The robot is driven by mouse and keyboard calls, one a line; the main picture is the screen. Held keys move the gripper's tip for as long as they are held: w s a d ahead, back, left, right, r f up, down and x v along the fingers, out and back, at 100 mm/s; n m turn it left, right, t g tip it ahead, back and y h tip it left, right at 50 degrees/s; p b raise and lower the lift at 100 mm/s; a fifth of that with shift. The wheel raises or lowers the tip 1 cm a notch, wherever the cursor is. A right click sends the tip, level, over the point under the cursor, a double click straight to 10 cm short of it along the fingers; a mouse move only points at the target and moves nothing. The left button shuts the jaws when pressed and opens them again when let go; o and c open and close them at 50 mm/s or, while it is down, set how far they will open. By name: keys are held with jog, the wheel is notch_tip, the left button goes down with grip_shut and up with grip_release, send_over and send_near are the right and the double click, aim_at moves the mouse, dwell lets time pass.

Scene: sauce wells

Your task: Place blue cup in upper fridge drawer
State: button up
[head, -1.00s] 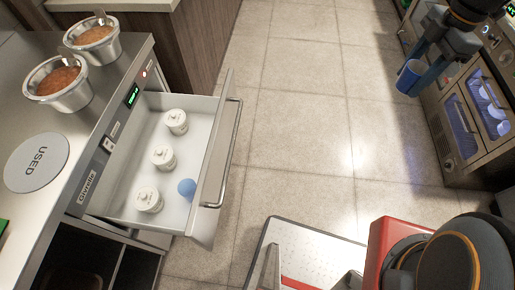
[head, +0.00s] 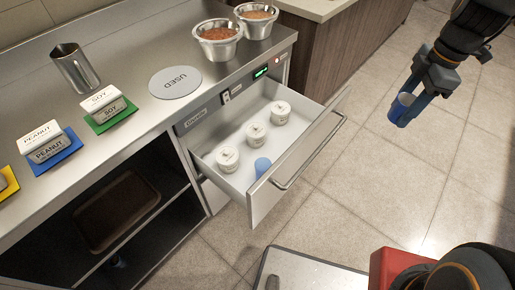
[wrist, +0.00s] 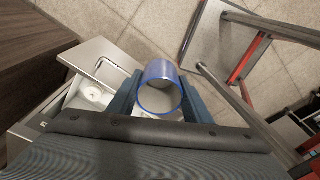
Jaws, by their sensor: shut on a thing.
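A blue cup (head: 404,100) is held in my gripper (head: 402,104) at the right of the head view, in the air over the floor. In the wrist view the cup (wrist: 161,90) sits between the two blue fingers, its open rim toward the camera. The upper fridge drawer (head: 236,180) is pulled open below the counter, to the left of my gripper. Inside it stand several white lidded jars (head: 255,135) in a row and another blue item (head: 262,167) near the front panel, probably a cup. My gripper is apart from the drawer.
The counter holds two steel bowls of sauce (head: 217,40), a grey USED disc (head: 175,82), a steel cup (head: 74,68), and SOY (head: 104,102) and PEANUT (head: 48,144) blocks. The drawer handle (head: 310,152) juts out over the floor. Open floor lies between drawer and gripper.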

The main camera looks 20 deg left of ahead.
jog(key=w+f+m+t+h+b, duration=0.1)
jog(key=w+f+m+b, duration=0.2)
jog(key=f+m+b, duration=0.85)
jog(key=w+f+m+t+b, duration=0.15)
jog(key=f+m+b, duration=0.45)
jog(key=f, duration=1.1)
notch_tip(320, 180, up, 7)
jog(key=s+m+p, duration=0.1)
jog(key=m+p, duration=0.1)
jog(key=p, duration=0.7)
jog(key=s+a+r+n+g, duration=0.1)
jog(key=s+a+r+n, duration=0.1)
jog(key=a+r+n, duration=0.3)
jog(key=s+a+r+n+g, duration=0.1)
jog(key=s+a+r+n, duration=0.2)
jog(key=a+n, duration=0.9)
jog(key=s+a+r+n+g, duration=0.1)
jog(key=s+a+r+n, duration=0.2)
jog(key=a+r+n, duration=0.3)
jog(key=a+n, duration=0.2)
jog(key=a, duration=0.3)
jog(key=shift+s+r+y+b, duration=0.2)
jog(key=shift+r+y+b, duration=0.1)
